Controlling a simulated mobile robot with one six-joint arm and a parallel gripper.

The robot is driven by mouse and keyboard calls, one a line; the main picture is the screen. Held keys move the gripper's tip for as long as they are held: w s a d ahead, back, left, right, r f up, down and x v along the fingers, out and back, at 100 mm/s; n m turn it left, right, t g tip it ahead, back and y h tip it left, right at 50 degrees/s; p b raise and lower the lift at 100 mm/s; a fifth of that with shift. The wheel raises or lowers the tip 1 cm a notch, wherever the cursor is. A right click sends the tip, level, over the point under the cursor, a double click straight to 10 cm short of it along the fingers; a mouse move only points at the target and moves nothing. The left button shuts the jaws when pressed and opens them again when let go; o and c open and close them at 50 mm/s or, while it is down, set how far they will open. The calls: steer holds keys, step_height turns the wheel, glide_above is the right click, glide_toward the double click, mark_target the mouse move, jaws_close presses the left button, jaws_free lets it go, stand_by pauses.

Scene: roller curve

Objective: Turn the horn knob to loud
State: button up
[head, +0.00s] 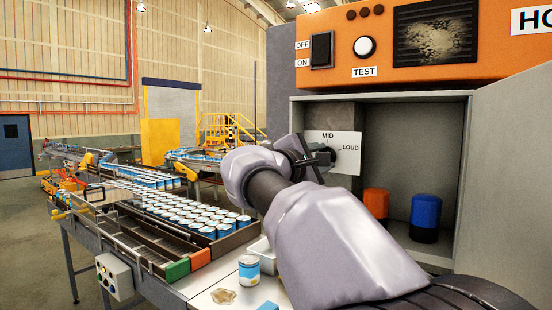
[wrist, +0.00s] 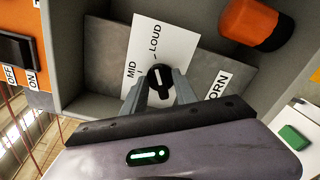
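The horn knob (wrist: 160,77) is black with a white pointer line, on a white dial plate (wrist: 168,30) marked MID and LOUD. In the wrist view the pointer runs nearly straight up the picture, its upper end towards the LOUD side. My gripper (wrist: 160,82) has one finger on each side of the knob, and the knob fills the gap, so it looks shut on it. In the head view my gripper (head: 322,157) is at the dial plate (head: 334,146), and the knob is largely hidden behind it.
The dial sits inside a grey open box with an open door (head: 510,165) at right. Orange (head: 376,203) and blue (head: 426,215) cylinders stand inside. Above is an orange panel with a switch (head: 321,50) and a TEST button (head: 364,46). A can conveyor (head: 170,215) is at left.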

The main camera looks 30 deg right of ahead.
steer(key=b+v, duration=0.1)
steer(key=v, duration=1.6)
steer(key=shift+a, duration=0.25)
